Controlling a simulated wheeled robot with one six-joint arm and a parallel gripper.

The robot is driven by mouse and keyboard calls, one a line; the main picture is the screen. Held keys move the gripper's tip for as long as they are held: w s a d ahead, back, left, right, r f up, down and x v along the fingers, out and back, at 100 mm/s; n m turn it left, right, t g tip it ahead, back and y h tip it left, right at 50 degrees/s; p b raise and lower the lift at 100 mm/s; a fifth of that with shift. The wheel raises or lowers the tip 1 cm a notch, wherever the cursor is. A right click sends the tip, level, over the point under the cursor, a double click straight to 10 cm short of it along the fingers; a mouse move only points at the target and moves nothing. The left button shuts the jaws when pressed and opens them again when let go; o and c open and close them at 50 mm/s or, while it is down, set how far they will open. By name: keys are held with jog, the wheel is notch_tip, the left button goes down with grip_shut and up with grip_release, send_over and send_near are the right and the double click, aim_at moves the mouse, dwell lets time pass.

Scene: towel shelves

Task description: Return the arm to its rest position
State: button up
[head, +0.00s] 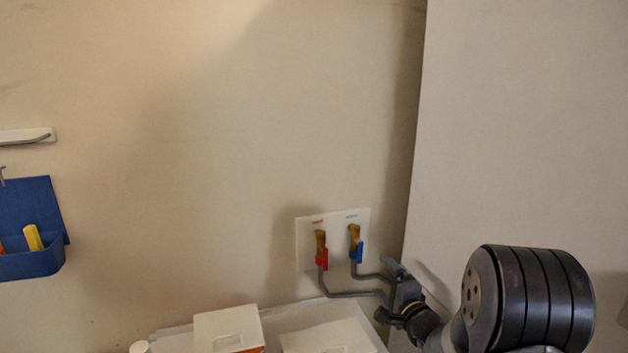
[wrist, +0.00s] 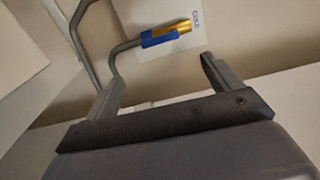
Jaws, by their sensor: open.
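My gripper (head: 390,290) is at the lower right of the head view, just right of and below the wall plate, with my arm behind it. In the wrist view my gripper (wrist: 158,72) has its two fingers wide apart, with nothing held between them. A grey hose runs down close to the left finger; I cannot tell whether they touch.
A white wall plate (head: 308,262) carries a red-handled valve (head: 321,258) and a blue-handled valve (head: 355,252) with grey hoses. White boxes (head: 228,325) stand below. A blue bin (head: 30,264) hangs at left. A pale panel (head: 520,130) stands at right. The wall's middle is clear.

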jog(key=p+x, duration=0.3)
jog(key=x, duration=0.8)
jog(key=shift+s+d+r+n+b, duration=0.1)
jog(key=shift+d+r+n+b, duration=0.4)
jog(key=shift+n+b, duration=1.7)
jog(key=shift+d+r+n+b, duration=0.3)
jog(key=shift+r+n, duration=0.35)
jog(key=shift+n, duration=3.2)
jog(key=shift+s+d+r+n+b, duration=0.1)
jog(key=shift+d+r+n+b, duration=0.35)
jog(key=shift+n+b, duration=1.75)
jog(key=shift+a+r+n+p, duration=0.1)
jog(key=shift+a+n+p, duration=0.05)
jog(key=shift+n+p, duration=0.7)
